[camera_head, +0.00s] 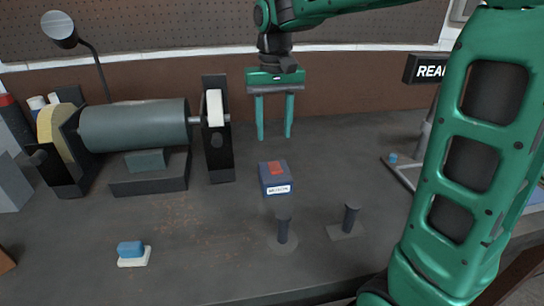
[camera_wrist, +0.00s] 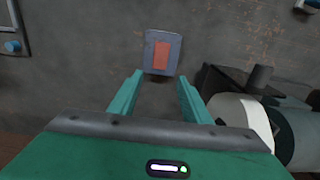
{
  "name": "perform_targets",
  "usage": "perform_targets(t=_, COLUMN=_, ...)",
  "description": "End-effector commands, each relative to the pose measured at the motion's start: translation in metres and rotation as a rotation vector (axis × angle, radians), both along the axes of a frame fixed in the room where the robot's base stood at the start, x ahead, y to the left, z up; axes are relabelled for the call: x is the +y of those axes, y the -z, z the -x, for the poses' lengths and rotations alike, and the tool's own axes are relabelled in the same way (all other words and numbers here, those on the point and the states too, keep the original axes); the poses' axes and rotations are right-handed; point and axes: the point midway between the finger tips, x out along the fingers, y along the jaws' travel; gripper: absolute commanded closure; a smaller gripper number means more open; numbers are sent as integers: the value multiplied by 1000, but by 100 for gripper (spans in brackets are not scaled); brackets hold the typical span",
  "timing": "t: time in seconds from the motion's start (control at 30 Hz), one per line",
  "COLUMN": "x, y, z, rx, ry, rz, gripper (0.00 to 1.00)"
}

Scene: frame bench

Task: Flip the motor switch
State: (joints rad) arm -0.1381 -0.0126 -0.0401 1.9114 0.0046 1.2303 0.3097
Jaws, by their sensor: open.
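The motor switch is a small dark blue box with a red-orange rocker on top and a white label on its front. The switch (camera_head: 275,178) sits on the bench right of the grinder in the head view. It also shows in the wrist view (camera_wrist: 161,54), just beyond the fingertips. My gripper (camera_head: 274,138) is open and empty, with its two green fingers pointing down. It hangs above and behind the switch, apart from it. In the wrist view my gripper (camera_wrist: 158,80) has the switch between and ahead of its fingers. Which way the rocker is tilted cannot be told.
A bench grinder (camera_head: 135,126) with a grey motor body stands at the left. Two dark posts (camera_head: 283,228) (camera_head: 350,218) stand in front and right of the switch. A blue block on a white base (camera_head: 132,253) lies front left. A dark sign (camera_head: 427,70) is at the right.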

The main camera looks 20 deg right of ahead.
Motion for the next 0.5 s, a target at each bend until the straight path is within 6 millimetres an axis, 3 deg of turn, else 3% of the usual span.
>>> perform_targets(t=0.3, x=-1, y=57, z=1, rx=3, ry=1, rz=0, gripper=56)
perform_targets(t=0.5, x=-1, y=80, z=0, rx=1, ry=1, rz=0, gripper=56)
